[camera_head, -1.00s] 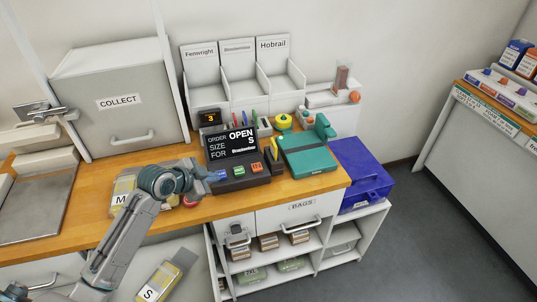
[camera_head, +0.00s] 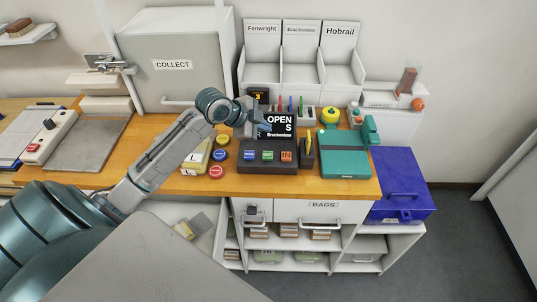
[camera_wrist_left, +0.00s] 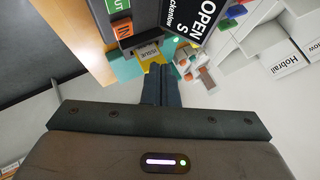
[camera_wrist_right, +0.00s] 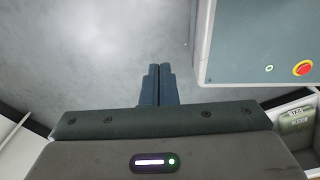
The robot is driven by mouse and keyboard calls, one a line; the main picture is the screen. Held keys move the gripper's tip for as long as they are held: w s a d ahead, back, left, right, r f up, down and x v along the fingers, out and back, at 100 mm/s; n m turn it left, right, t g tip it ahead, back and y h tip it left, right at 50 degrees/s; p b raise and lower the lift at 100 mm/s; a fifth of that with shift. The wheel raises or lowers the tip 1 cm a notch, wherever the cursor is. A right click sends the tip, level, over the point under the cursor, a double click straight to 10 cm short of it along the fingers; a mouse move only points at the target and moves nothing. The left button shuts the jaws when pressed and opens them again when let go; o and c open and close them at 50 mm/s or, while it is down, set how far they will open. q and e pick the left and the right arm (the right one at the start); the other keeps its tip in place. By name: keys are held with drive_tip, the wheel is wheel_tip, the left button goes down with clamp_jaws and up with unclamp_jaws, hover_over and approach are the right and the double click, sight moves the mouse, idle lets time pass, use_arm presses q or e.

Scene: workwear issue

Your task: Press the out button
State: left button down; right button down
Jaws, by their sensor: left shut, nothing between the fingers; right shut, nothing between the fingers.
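The dark console (camera_head: 262,169) stands on the wooden counter with a tilted screen (camera_head: 280,125) reading OPEN. Along its front are a blue button (camera_head: 249,156), the green button (camera_head: 268,156), apparently marked OUT, and an orange button (camera_head: 287,156) marked IN. My left gripper (camera_head: 264,128) is shut and empty, above the console and in front of the screen, apart from the buttons. In the left wrist view the green button (camera_wrist_left: 121,5) and orange button (camera_wrist_left: 123,29) lie up and left of the fingertips (camera_wrist_left: 160,70). My right gripper (camera_wrist_right: 160,70) is shut and empty, over grey floor.
Round yellow, blue and red buttons (camera_head: 217,171) sit left of the console. A yellow-and-black holder (camera_head: 307,150) and a teal device (camera_head: 345,160) stand to its right. Labelled bins (camera_head: 300,70) are behind. A blue case (camera_head: 402,185) sits right of the counter.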

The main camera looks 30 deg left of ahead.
sight(264, 156)
use_arm(q)
wheel_tip(264, 156, down, 8)
drive_tip(key=b, duration=0.6)
drive_tip(key=shift+f+b, duration=0.35)
idle(1.2)
idle(0.3)
drive_tip(key=shift+f, duration=0.4)
